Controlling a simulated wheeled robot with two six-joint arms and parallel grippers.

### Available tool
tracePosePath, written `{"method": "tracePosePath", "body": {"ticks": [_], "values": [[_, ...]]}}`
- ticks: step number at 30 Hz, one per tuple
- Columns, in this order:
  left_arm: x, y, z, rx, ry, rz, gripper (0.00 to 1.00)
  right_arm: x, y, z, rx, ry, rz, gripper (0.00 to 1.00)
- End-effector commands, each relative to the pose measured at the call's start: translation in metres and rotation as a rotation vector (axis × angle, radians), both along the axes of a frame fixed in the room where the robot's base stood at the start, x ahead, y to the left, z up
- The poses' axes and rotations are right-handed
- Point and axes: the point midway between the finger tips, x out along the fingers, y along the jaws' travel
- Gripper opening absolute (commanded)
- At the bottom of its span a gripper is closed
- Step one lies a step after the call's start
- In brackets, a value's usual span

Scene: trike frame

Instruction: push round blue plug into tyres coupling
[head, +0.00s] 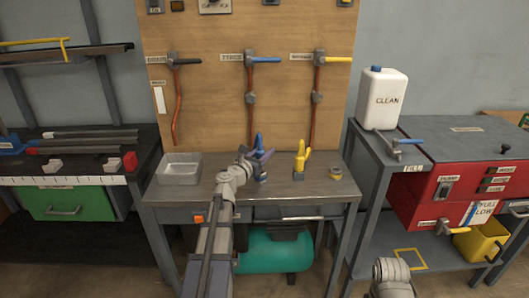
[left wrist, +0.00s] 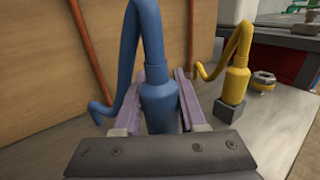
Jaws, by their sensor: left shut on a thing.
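The blue plug (head: 258,141) is a round blue body with a curved hose, over the middle of the bench. My left gripper (head: 257,157) is shut around it; in the left wrist view its pale purple fingers flank the blue plug (left wrist: 159,105). The plug looks upright. Its lower end is hidden by the gripper, so I cannot tell whether it is clear of its stand. Behind it on the wooden board, the line labelled TYRES (head: 231,57) has a blue-handled valve (head: 263,60) and a round grey fitting (head: 250,98) on its copper pipe. My right gripper is out of view.
A yellow plug (head: 300,158) stands in a grey block to the right, with a small yellow-and-grey round part (head: 336,173) beyond it. A metal tray (head: 179,169) sits at the bench's left. Another copper pipe (head: 316,120) with a yellow-handled valve hangs to the right.

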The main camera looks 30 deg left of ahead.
Motion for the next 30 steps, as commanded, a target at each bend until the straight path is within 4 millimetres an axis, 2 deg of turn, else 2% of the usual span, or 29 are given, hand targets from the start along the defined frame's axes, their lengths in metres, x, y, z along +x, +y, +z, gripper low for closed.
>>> {"method": "tracePosePath", "body": {"ticks": [30], "values": [[0.000, 0.000, -0.025, 0.000, 0.000, 0.000, 0.00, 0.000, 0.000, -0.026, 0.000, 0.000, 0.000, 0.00]]}}
